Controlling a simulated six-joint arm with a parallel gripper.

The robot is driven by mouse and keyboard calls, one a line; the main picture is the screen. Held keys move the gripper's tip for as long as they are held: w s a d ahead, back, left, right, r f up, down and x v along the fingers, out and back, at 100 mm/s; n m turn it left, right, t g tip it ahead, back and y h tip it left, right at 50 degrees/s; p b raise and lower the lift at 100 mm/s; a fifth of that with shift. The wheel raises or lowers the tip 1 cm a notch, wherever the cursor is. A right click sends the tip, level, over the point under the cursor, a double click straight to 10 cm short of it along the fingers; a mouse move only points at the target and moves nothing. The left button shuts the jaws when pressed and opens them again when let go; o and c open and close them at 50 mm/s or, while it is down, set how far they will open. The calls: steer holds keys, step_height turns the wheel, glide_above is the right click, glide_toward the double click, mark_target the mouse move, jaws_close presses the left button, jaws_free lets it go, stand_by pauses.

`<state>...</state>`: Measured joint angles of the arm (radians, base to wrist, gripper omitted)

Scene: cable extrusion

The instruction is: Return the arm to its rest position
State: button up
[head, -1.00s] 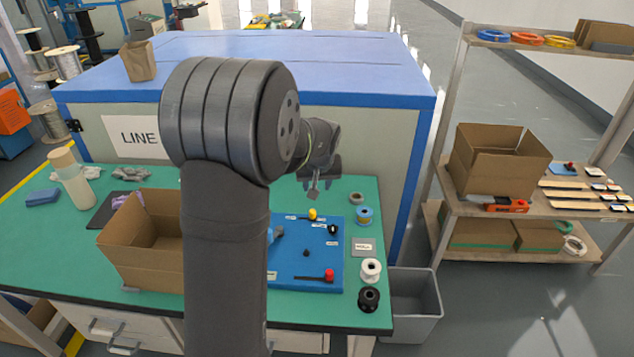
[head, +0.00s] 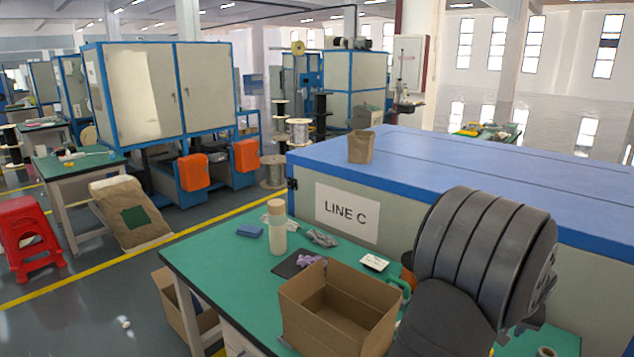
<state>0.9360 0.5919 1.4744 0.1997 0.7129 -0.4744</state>
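My arm stands at the right of the head view, its large dark grey joint in front of the blue-topped LINE C machine (head: 460,179). My gripper is not visible; the arm's own joint and the picture's edge hide that area. The green table (head: 205,256) lies below, with an open, empty-looking cardboard box (head: 338,318) close to the left of my arm. The blue board with coloured pieces is out of view.
A bottle (head: 278,232), a blue block (head: 250,231), a dark mat (head: 292,264) with a purple cloth and grey gloves (head: 321,238) lie on the table. A red stool (head: 30,238) stands on the floor at left.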

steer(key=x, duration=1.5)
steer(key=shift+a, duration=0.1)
